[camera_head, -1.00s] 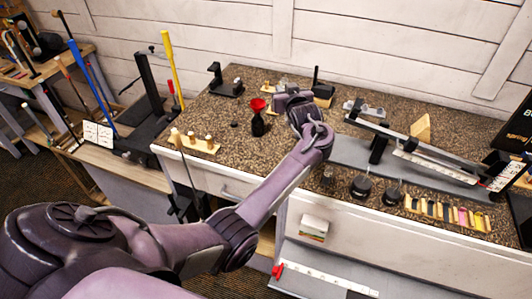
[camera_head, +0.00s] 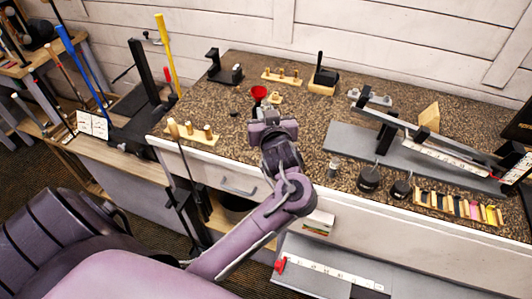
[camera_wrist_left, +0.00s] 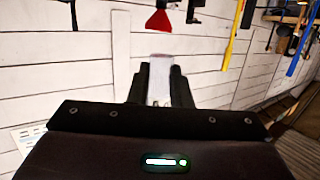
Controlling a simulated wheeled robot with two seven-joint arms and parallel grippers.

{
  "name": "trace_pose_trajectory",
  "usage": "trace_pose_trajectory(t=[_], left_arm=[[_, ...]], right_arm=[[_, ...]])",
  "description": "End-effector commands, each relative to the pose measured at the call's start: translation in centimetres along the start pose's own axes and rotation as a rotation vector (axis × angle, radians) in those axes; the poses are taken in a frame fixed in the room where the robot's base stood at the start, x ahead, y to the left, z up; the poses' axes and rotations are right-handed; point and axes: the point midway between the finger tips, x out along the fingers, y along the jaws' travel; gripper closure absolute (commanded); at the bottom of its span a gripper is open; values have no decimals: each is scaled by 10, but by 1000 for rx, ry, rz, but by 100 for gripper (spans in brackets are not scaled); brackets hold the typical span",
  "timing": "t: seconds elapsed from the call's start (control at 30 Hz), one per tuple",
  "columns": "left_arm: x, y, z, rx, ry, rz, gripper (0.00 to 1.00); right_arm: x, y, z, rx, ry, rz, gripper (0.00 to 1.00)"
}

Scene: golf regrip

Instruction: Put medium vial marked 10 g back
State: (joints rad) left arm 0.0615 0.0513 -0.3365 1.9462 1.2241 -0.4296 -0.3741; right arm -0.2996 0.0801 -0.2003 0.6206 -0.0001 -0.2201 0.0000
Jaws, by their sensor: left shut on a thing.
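My left gripper (camera_head: 272,112) is over the speckled bench, just in front of the red funnel (camera_head: 259,92). In the left wrist view the gripper (camera_wrist_left: 157,82) is shut on a pale, clear-looking vial (camera_wrist_left: 160,70) between its two black fingers. No 10 g mark can be read on it. In the head view the vial is hidden by the gripper. The funnel also shows at the top of the wrist view (camera_wrist_left: 158,20), upside down. A wooden rack (camera_head: 266,78) with several small pieces stands at the back of the bench. My right gripper is not in view.
A second wooden rack (camera_head: 206,141) is at the bench's front left corner. A black stand (camera_head: 222,68) is at the back left. Dark round weights (camera_head: 368,178), a grey mat (camera_head: 345,140) with a beam and a colored-piece tray (camera_head: 458,208) occupy the right.

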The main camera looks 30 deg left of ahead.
Motion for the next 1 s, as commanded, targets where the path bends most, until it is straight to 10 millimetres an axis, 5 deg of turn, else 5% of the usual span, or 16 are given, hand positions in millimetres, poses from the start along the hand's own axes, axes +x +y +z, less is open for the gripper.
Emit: trace_pose_trajectory(t=[0.2, 0.4, 0.8, 1.0], left_arm=[[12, -1, 59, 8, -1, -2, 100], [20, 0, 97, 2, 0, -1, 100], [29, 0, 140, 0, 1, 0, 100], [30, 0, 145, -4, 1, 1, 100]], right_arm=[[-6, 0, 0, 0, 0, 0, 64], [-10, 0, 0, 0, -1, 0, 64], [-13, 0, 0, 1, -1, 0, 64], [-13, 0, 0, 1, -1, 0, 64]])
